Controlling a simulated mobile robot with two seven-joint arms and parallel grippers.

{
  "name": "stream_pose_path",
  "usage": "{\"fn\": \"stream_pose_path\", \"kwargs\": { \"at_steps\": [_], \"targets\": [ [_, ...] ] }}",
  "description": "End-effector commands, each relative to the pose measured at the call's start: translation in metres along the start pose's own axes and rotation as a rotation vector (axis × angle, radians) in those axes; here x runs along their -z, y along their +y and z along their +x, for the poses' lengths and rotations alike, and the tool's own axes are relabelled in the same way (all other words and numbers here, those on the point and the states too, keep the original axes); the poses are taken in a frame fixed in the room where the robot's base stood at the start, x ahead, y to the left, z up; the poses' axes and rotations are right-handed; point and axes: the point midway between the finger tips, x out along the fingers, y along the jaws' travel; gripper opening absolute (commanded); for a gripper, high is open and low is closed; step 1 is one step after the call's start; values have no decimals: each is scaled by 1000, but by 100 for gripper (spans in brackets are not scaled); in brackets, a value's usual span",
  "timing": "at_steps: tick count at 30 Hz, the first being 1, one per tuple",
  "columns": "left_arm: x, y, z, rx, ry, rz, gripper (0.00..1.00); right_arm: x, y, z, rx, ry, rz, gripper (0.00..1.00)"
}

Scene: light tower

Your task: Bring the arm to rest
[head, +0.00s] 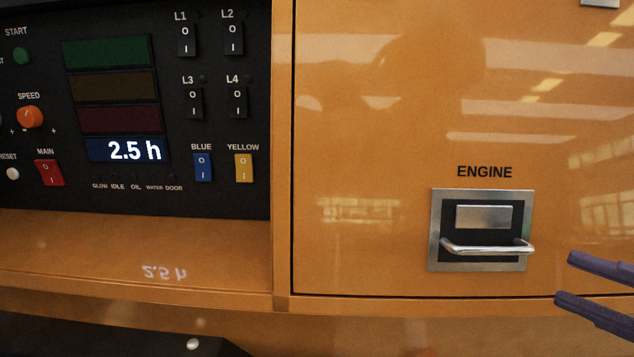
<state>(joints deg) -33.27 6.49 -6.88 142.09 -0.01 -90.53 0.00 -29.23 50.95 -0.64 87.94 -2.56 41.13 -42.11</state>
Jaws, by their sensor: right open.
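My right gripper (565,278) reaches in from the right edge, with two dark purple fingers spread apart and nothing between them. It is just right of and slightly below the metal ENGINE door handle (487,248), apart from it in the picture. The handle sits in a square metal latch plate on the orange engine door (380,150), which looks closed. The rest of the right arm is out of the frame. My left gripper is not in view.
A black control panel (225,120) at left carries L1 to L4 switches, a red MAIN switch (49,172), a blue switch (203,167), a yellow switch (243,168) and an orange SPEED knob (30,117). The display (126,150) reads 2.5 h. An orange ledge (90,250) lies below the panel.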

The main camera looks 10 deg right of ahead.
Motion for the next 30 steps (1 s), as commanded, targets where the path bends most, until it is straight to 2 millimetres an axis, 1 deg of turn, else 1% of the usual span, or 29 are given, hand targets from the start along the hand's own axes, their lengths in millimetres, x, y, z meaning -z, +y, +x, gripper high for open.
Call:
{"fn": "stream_pose_path", "kwargs": {
  "at_steps": [2,5,8,9,11,12,14,15,17,18,23,27,28,30],
  "targets": [
    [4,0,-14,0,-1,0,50,3,9,4,15,-38,49,42],
    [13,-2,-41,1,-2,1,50,8,21,13,63,-147,178,42],
    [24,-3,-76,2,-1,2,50,17,35,20,132,-303,372,42],
    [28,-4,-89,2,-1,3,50,23,40,21,162,-372,460,42],
    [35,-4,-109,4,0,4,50,33,47,20,209,-472,591,42],
    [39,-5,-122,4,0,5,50,41,52,18,242,-540,678,42],
    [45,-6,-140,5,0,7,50,56,62,12,290,-639,808,42],
    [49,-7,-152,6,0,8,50,66,69,7,323,-704,892,42],
    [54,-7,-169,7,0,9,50,83,80,-1,371,-796,1010,42],
    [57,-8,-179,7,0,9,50,95,87,-8,404,-854,1083,42],
    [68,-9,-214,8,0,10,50,141,121,-36,521,-1056,1327,42],
    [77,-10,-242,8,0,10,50,182,156,-63,623,-1211,1499,42],
    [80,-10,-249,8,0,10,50,190,165,-69,641,-1240,1527,42],
    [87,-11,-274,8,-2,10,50,187,189,-70,638,-1235,1509,42]
  ]
}}
